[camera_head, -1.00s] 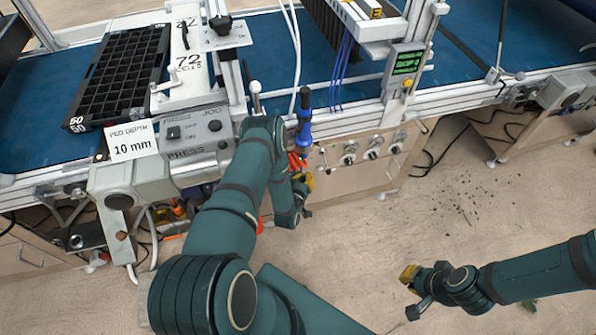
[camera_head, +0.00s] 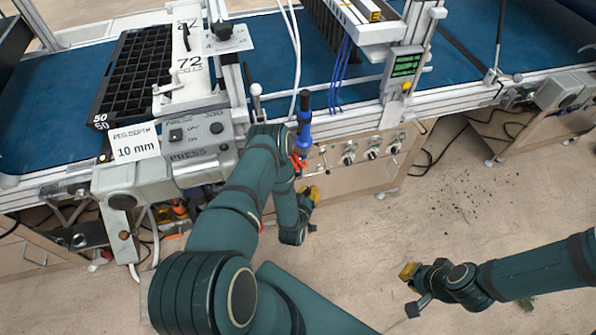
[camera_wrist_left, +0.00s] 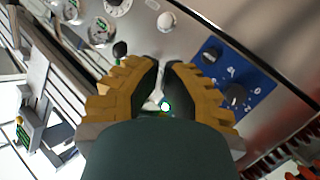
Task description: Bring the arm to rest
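My left arm reaches up the middle of the head view. Its gripper (camera_head: 313,194) hangs in front of the machine's cabinet, below the blue-and-black handle (camera_head: 304,130). My right gripper (camera_head: 410,288) is over the bare floor at the lower right, apart from everything. Its finger gap is not clear.
The seeder's blue belt (camera_head: 45,120) runs across the back, with a black cell tray (camera_head: 100,117) at the left. The PRESS control box (camera_head: 205,135) and the 10 mm card (camera_head: 135,143) stand at the front edge. The floor (camera_head: 400,215) at the right is free, with scattered dark specks.

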